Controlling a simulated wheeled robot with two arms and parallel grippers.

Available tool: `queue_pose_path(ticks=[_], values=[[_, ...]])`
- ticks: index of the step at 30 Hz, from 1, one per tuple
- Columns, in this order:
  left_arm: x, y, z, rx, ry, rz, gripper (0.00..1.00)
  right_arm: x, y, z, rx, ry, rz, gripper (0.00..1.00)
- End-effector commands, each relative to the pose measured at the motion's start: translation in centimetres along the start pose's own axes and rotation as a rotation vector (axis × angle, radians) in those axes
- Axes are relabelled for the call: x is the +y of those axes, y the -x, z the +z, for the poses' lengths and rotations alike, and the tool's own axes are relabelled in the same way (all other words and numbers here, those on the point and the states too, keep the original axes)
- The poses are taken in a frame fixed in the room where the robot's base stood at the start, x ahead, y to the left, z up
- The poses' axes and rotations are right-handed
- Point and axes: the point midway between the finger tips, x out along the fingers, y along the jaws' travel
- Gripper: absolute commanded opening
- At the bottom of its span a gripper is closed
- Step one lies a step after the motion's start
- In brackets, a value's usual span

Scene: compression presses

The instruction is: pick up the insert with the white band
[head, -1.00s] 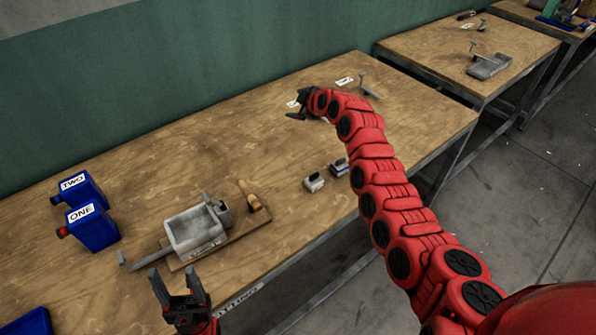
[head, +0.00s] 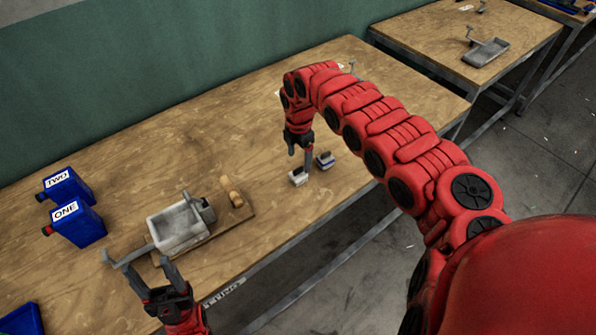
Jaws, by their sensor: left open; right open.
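The insert with the white band (head: 297,179) is a small pale block with a dark top, standing on the wooden bench right of the middle. A similar insert with a blue band (head: 325,160) stands just behind it to the right. My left gripper (head: 149,266) is open and empty near the bench's front edge, beside the press.
A grey press (head: 170,232) on a wooden board stands left of the inserts, its handle reaching left. Blue boxes labelled ONE (head: 84,229) and TWO (head: 75,183) stand further left. Bare bench (head: 190,150) lies behind the press.

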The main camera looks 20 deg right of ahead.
Motion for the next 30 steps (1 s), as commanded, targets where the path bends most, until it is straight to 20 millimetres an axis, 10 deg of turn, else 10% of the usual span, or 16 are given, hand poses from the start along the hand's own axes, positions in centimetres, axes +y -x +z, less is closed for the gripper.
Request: queue_pose_path(ticks=[19, 30], values=[[-0.1, -2.6, -0.4, 0.000, 0.000, 0.000, 0.59, 0.1, -7.2, -0.4, 0.005, -0.001, 0.002, 0.85], [-0.1, -2.6, -0.5, 0.000, 0.000, 0.000, 0.59, 0.1, -7.8, -0.2, 0.000, -0.001, 0.004, 0.78]])
